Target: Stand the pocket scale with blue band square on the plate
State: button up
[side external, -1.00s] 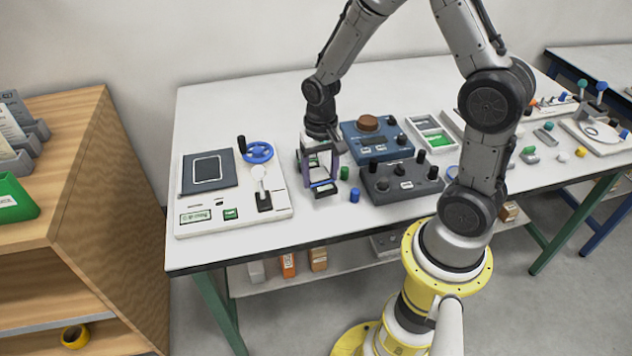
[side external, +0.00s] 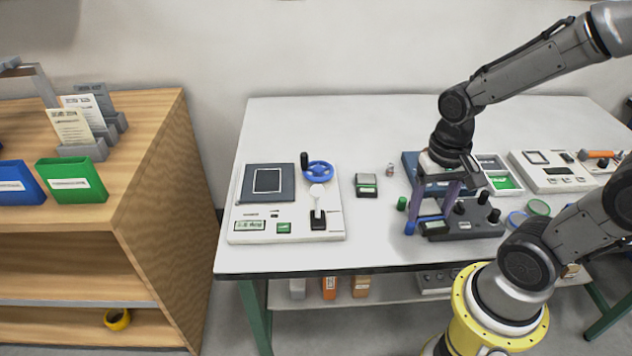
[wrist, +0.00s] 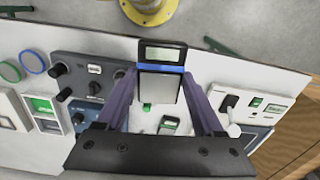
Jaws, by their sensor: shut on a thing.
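The pocket scale with blue band (wrist: 160,69) is between my gripper's fingertips in the wrist view, its grey display facing the camera. My gripper (side external: 431,212) is shut on it. In the side view the scale (side external: 432,219) shows only partly between the purple fingers, in front of the dark knobbed box; whether it touches anything below is unclear. The plate (side external: 286,194) is a dark square with a pale outline, on the white panel at the left of the table. It looks empty, well to the left of my gripper.
A pocket scale with green band (side external: 367,186) stands between panel and gripper. A green cylinder (side external: 402,203) and a blue cylinder (side external: 409,228) are close to my fingers. The white panel (side external: 238,226) carries a blue handwheel (side external: 319,168) and a lever. The knobbed box (side external: 480,222) is at the right.

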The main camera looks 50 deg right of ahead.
jog(key=shift+r, duration=0.2)
jog(key=w+r+m, duration=0.2)
jog(key=w+r, duration=0.3)
jog(key=w, duration=0.5)
jog(key=n, duration=0.1)
send_over(267, 180)
jog(key=s, duration=0.1)
notch_tip(267, 180, down, 10)
jog(key=shift+f, duration=0.25)
jog(key=shift+w+f, duration=0.35)
jog(key=shift+f, duration=0.1)
jog(key=shift+w+f, duration=0.1)
jog(key=shift+f, duration=1.55)
